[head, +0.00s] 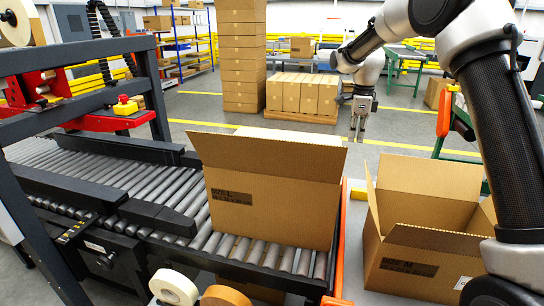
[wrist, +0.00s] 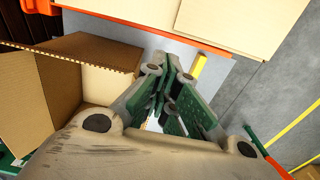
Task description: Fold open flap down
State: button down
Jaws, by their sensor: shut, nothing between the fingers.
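A brown carton marked L (head: 270,205) sits on the roller conveyor. Its near flap (head: 265,155) stands up and leans toward the camera, hiding most of the top. A strip of lighter cardboard (head: 290,135) shows behind that flap. In the wrist view, flat cardboard panels (wrist: 235,22) lie at the top right beyond an orange rail. My gripper (head: 358,138) hangs pointing down behind and right of the carton, apart from it in the head view. In the wrist view my gripper (wrist: 172,75) has its fingers together with nothing held.
An open carton marked M (head: 410,265) stands right of the conveyor with flaps raised; an open carton (wrist: 60,90) also fills the wrist view's left. Tape rolls (head: 175,287) sit at the front. A black machine frame (head: 85,50) stands left. Stacked cartons (head: 305,93) stand behind on a pallet.

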notch_tip(320, 180, down, 14)
jog(key=w+a, duration=0.3)
jog(key=a, duration=1.3)
jog(key=w+a, duration=0.3)
jog(key=a, duration=1.3)
jog(key=shift+w, duration=0.15)
dwell(0.5)
jog(key=shift+s+d, duration=0.2)
jog(key=shift+d, duration=0.8)
jog(key=shift+s+d, duration=0.2)
jog(key=shift+d, duration=0.8)
jog(key=shift+r, duration=0.1)
notch_tip(320, 180, up, 10)
jog(key=shift+r, duration=0.2)
